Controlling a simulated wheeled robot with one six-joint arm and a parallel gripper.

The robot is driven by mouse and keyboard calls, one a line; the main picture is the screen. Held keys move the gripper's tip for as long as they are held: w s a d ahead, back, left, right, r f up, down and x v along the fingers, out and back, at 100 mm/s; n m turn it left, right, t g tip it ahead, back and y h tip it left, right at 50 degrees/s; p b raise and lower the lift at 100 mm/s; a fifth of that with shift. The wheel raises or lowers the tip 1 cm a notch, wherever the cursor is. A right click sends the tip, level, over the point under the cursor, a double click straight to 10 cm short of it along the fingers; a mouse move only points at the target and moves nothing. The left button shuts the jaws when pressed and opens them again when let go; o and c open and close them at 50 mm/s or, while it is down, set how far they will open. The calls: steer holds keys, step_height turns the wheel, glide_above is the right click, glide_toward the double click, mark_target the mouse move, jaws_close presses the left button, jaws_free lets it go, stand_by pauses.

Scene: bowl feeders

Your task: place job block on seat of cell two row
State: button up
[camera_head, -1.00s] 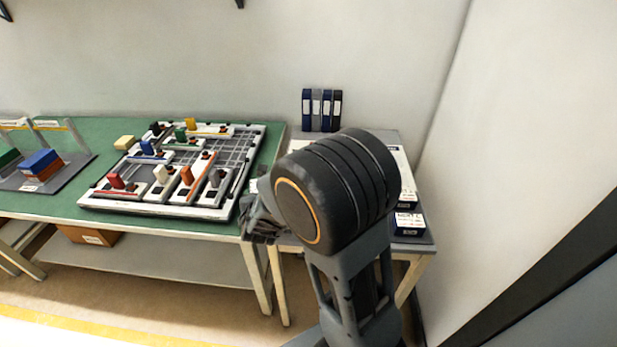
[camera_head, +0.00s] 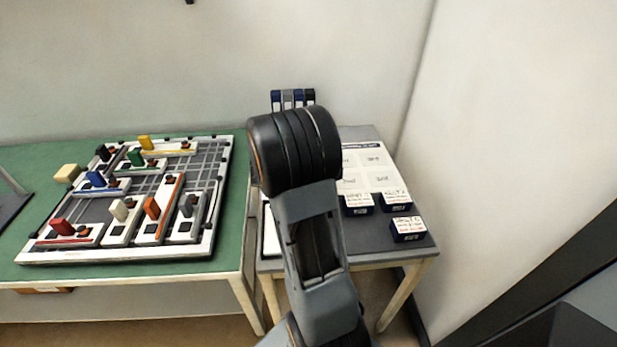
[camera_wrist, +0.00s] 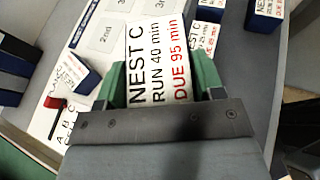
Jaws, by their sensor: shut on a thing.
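My gripper (camera_wrist: 162,78) shows in the wrist view with its green fingers shut on a job block (camera_wrist: 155,48). The block's white top reads NEST C, RUN 40 min, DUE 95 min. In the head view my arm hides the gripper and this block. The white board with printed cells (camera_wrist: 105,38) lies beyond the block in the wrist view; one cell reads 2nd, and the block covers part of the board. The board also shows right of my arm in the head view (camera_head: 376,158). I cannot tell the block's height above it.
Dark blue labelled blocks (camera_head: 357,204), (camera_head: 395,202) and (camera_head: 408,229) stand on the grey side table (camera_head: 370,241). Binders (camera_head: 293,98) stand at its back. A green bench (camera_head: 240,160) with a fixture board (camera_head: 210,215) is left. A wall is close on the right.

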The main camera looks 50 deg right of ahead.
steer(key=w+d+f, duration=0.1)
steer(key=w+f, duration=0.1)
steer(key=w+d+f, duration=0.2)
steer(key=w, duration=0.1)
steer(key=w+d+f, duration=0.2)
steer(key=f, duration=0.1)
steer(key=shift+w, duration=0.3)
steer(key=shift+w+d+f+p, duration=0.15)
steer(key=shift+w+f+p, duration=0.15)
steer(key=shift+w+f, duration=0.15)
steer(key=shift+w+d+f, duration=0.1)
steer(key=shift+f, duration=1.6)
steer(key=shift+f, duration=0.1)
steer(key=shift+f, duration=0.15)
steer(key=o, duration=1)
